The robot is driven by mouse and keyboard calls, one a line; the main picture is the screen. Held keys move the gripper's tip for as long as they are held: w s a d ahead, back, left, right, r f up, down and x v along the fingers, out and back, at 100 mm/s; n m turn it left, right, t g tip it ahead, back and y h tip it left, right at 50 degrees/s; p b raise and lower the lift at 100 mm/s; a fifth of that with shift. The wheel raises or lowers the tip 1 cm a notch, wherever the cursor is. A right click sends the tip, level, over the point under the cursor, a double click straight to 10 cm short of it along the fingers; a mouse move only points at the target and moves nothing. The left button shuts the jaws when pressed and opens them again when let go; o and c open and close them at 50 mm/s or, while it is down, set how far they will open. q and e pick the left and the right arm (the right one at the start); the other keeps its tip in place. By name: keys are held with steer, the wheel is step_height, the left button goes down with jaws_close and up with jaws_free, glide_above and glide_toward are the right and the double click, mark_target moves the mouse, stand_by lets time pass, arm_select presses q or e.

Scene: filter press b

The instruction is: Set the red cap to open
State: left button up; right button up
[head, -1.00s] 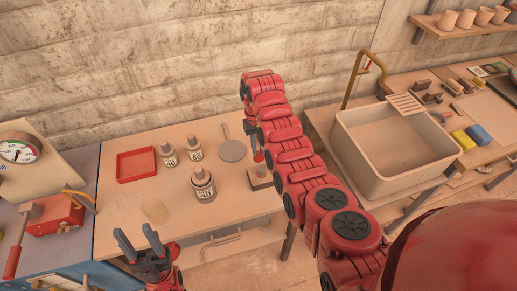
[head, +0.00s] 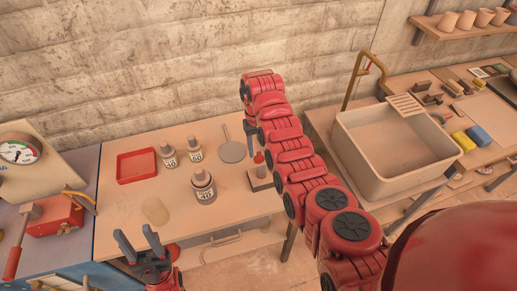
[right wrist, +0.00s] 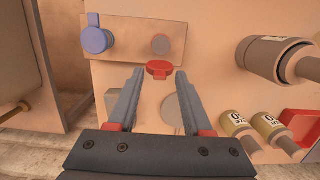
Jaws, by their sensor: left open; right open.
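The red cap (right wrist: 159,69) is a small round cap with a short tab, seen from above in the right wrist view. It also shows in the head view (head: 259,157), above a small block (head: 260,179) on the table. My right gripper (right wrist: 159,74) is open, with one finger on each side of the cap in the picture; no contact is clear. In the head view the right arm partly hides this gripper. My left gripper (head: 137,239) is open and empty by the table's front edge.
Several bottles (head: 203,188), a red tray (head: 137,167) and a grey disc (head: 232,151) stand or lie on the table left of the right arm. A sink (head: 393,150) is on the right. A gauge machine (head: 25,152) is on the left.

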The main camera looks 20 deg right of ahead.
step_height(320, 180, up, 17)
steer(key=w+p, duration=0.1)
steer(key=w, duration=0.1)
steer(key=shift+w+p, duration=0.2)
steer(key=shift+p, duration=0.15)
steer(key=shift+f, duration=0.15)
stand_by(0.4)
